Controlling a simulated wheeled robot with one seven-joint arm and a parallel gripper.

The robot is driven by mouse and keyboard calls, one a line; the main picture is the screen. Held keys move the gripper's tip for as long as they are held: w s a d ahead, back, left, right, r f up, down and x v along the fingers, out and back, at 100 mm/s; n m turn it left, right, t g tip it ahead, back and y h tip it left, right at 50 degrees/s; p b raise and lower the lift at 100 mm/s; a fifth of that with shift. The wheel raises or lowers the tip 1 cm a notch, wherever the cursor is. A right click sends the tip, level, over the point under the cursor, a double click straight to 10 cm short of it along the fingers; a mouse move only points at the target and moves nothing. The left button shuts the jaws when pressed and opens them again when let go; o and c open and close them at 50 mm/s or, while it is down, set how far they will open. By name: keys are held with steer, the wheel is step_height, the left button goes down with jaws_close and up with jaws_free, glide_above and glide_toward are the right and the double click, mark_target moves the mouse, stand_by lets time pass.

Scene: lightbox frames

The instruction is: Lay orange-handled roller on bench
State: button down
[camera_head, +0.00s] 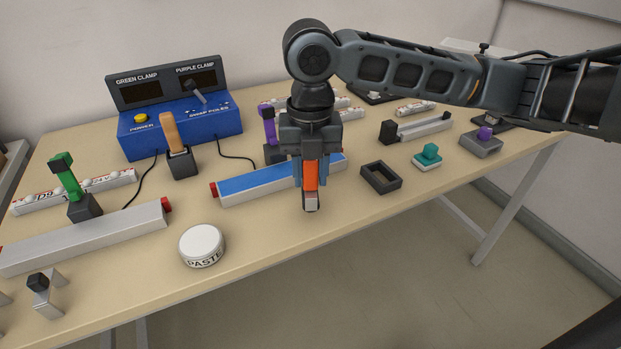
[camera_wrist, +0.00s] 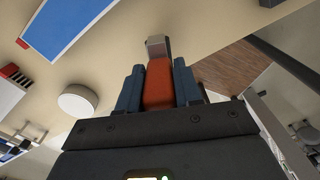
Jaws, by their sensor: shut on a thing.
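My gripper (camera_head: 309,178) is shut on the orange handle of the roller (camera_head: 311,177) and points down over the front part of the bench (camera_head: 270,225). The roller's grey metal end (camera_head: 311,202) hangs lowest, in front of the blue-topped bar. I cannot tell whether that end touches the bench. In the wrist view, the orange handle (camera_wrist: 158,85) sits between the two blue-grey fingers, with the grey end (camera_wrist: 157,46) beyond them. The fingers hide part of the handle.
The blue-topped bar (camera_head: 255,186) lies just behind my gripper. A white paste tin (camera_head: 202,244) stands front left, and a black square frame (camera_head: 381,177) lies to the right. The blue clamp console (camera_head: 190,130) stands at the back. Bare bench lies between tin and frame.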

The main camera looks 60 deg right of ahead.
steer(key=shift+f, duration=1.15)
steer(key=shift+f, duration=0.15)
steer(key=c, duration=0.8)
jaws_free()
steer(key=shift+o, duration=0.2)
step_height(320, 180, up, 12)
steer(key=shift+r, duration=0.2)
